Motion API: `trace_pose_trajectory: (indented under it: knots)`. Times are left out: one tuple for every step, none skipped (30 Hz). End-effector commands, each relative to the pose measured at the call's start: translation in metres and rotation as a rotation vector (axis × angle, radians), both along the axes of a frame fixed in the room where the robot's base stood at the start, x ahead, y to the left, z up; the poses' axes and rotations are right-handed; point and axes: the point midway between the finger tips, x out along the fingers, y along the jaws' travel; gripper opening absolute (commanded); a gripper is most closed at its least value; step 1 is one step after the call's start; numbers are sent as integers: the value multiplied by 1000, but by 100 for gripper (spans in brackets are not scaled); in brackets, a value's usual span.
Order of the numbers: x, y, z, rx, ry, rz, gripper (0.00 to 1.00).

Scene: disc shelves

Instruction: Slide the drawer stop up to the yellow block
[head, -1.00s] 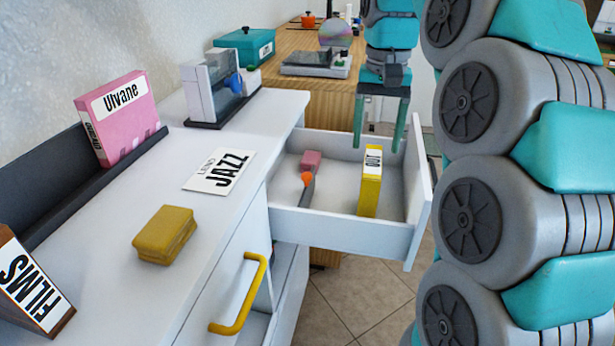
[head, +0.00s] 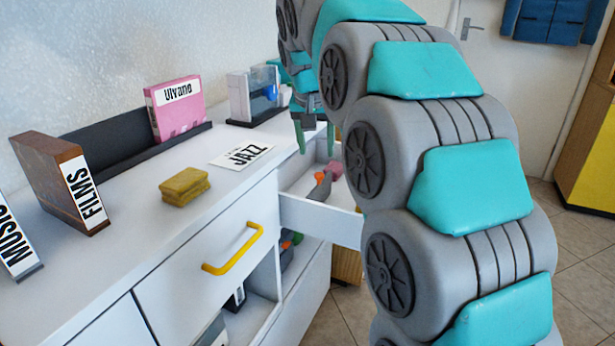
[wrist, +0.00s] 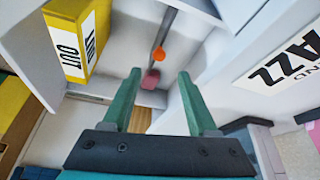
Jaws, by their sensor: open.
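The open drawer (head: 320,219) holds a grey bar with an orange knob (head: 319,178), possibly the drawer stop, and a pink block (head: 334,167) behind it. The wrist view shows the orange knob (wrist: 158,54) and pink block (wrist: 150,79) between my finger lines.
A yellow handle (head: 236,250) sticks out of the cabinet front.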

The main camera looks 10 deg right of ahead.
Motion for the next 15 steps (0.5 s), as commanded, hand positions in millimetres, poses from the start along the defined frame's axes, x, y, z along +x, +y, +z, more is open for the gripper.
trace_pose_trajectory:
  knots:
    - [1,-1,-3,0,2,0,59]
    - [1,-1,-5,0,4,-1,59]
    - [2,-2,-8,0,5,-1,59]
    - [3,-2,-11,0,8,-1,59]
    - [4,-2,-14,0,8,-1,59]
    - [5,-3,-18,1,7,-1,59]
    - [7,-4,-22,1,5,0,59]
    - [9,-4,-25,1,4,0,59]
    - [11,-5,-32,1,6,0,59]
    - [12,-6,-37,1,8,-1,59]
    - [14,-6,-42,1,10,0,59]
    - [16,-7,-48,2,9,1,59]
    - [18,-8,-51,1,7,1,59]
    - [20,-8,-55,1,6,1,59]
    - [22,-9,-59,0,6,-1,59]
